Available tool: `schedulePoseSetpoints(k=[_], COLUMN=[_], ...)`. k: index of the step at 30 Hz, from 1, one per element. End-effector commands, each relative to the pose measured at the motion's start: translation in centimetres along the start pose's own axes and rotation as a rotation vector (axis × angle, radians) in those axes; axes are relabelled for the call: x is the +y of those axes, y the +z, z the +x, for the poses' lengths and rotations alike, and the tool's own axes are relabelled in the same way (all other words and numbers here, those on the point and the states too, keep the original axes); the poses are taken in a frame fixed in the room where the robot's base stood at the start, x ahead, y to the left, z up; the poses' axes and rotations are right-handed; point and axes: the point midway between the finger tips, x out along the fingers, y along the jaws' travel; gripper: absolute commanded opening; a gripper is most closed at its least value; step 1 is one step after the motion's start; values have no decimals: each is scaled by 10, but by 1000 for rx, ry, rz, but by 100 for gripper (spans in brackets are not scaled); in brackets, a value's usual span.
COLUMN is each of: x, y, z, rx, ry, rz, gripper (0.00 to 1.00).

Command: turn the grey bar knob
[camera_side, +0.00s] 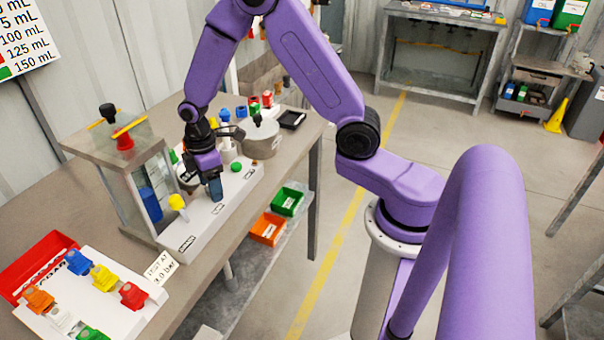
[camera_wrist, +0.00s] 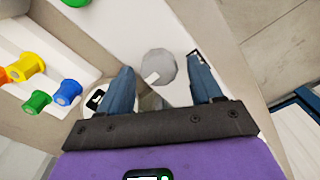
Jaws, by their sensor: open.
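In the wrist view, a round grey knob (camera_wrist: 161,66) with a small pale mark at its lower left lies between and just beyond my fingertips. I take it for the grey bar knob; no clear bar shape shows. My gripper (camera_wrist: 162,78) is open, with one blue-grey finger on each side of the knob. I see no clear contact, and the height gap is hard to judge. In the side view my gripper (camera_side: 214,192) points down over the white sloped panel (camera_side: 208,221) on the bench. The grey knob is hidden there behind my gripper.
A yellow knob (camera_side: 178,202) and a green button (camera_side: 237,167) flank my gripper on the panel. A clear-walled case (camera_side: 131,184) stands close on the left. A grey round pot (camera_side: 262,139) is behind. Coloured fittings (camera_side: 103,278) sit at the near left.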

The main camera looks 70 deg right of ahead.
Motion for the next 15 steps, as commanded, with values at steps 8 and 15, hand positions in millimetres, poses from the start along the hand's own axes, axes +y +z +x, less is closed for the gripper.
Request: schedulePoseSetpoints(k=[8, 15], x=[2, 2], y=[0, 1], z=[0, 0], rx=[1, 0], ry=[1, 0], rz=[257, 483], gripper=[67, 67])
